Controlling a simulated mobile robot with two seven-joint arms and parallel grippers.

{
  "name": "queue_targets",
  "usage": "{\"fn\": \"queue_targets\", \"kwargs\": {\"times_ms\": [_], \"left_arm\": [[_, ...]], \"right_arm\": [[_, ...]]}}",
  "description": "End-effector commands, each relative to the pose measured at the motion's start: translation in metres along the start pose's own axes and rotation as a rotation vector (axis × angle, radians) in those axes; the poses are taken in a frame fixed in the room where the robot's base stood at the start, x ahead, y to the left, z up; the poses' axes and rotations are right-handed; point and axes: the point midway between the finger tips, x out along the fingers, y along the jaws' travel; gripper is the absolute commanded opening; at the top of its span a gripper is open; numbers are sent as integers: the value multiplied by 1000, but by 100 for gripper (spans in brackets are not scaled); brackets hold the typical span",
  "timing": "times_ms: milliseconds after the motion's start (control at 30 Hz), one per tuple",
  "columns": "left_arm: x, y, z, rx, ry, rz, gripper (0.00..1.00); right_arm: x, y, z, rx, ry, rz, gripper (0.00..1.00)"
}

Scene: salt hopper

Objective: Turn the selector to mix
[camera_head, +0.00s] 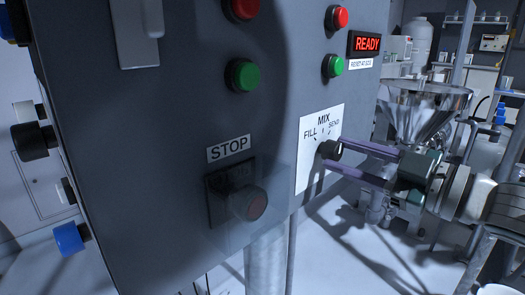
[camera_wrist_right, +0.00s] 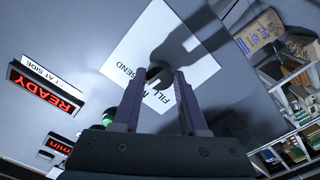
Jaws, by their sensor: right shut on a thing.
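The selector is a round black knob (camera_head: 330,150) on a white plate (camera_head: 308,180) at the lower right of the grey panel. The plate is marked FILL at left, MIX at top and SEND at right. My right gripper (camera_head: 334,156) comes in from the right with its two purple fingers shut on the knob. In the right wrist view the knob (camera_wrist_right: 160,74) sits between the fingertips. I cannot tell which mark the knob points to. My left gripper is not in view.
The grey panel (camera_head: 150,110) carries a STOP label (camera_head: 229,148) over a dark, see-through-looking button housing (camera_head: 235,195). Green buttons (camera_head: 243,74), red buttons (camera_head: 340,18) and a lit READY sign (camera_head: 367,44) are above. A steel hopper (camera_head: 420,105) stands behind my right arm.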

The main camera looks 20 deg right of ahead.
Motion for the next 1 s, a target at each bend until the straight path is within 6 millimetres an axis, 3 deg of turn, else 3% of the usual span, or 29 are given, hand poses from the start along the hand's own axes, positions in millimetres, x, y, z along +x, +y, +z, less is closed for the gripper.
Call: {"fn": "queue_targets", "kwargs": {"times_ms": [300, 767, 800, 1000], "left_arm": [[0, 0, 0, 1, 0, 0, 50], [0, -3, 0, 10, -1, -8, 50], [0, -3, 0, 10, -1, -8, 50], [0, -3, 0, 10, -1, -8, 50]], "right_arm": [[0, 0, 0, -107, 1, 1, 0], [0, 0, -1, -122, 2, 1, 0], [0, 0, -1, -122, 2, 1, 44], [0, 0, 0, -122, 1, 0, 66]]}}
